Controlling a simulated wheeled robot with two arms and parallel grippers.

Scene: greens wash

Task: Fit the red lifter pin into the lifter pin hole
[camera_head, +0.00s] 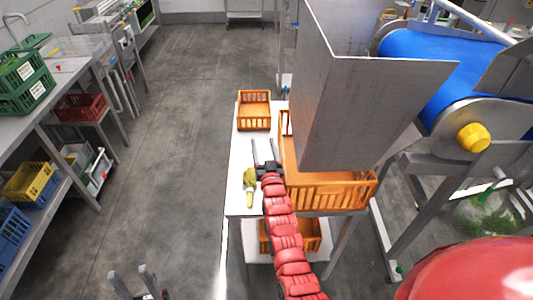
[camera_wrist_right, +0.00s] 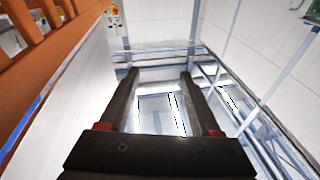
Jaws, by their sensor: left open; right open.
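I cannot make out a red lifter pin or its hole in either view. My right gripper (camera_head: 264,147) is open and empty at the end of the red segmented arm, over the white table (camera_head: 240,155). In the right wrist view its two dark fingers (camera_wrist_right: 158,75) are wide apart with nothing between them. A yellow object with a pale middle (camera_head: 250,187) is just left of the right gripper; its exact shape is unclear. My left gripper (camera_head: 130,271) is low at the bottom edge of the head view, open and empty over the floor.
A small orange crate (camera_head: 254,111) stands on the table beyond the right gripper. A larger orange crate (camera_head: 335,195) is to the right, partly under a grey metal chute (camera_head: 350,110). A blue conveyor (camera_head: 425,70) with a yellow knob (camera_head: 473,137) is at right. The left aisle is clear.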

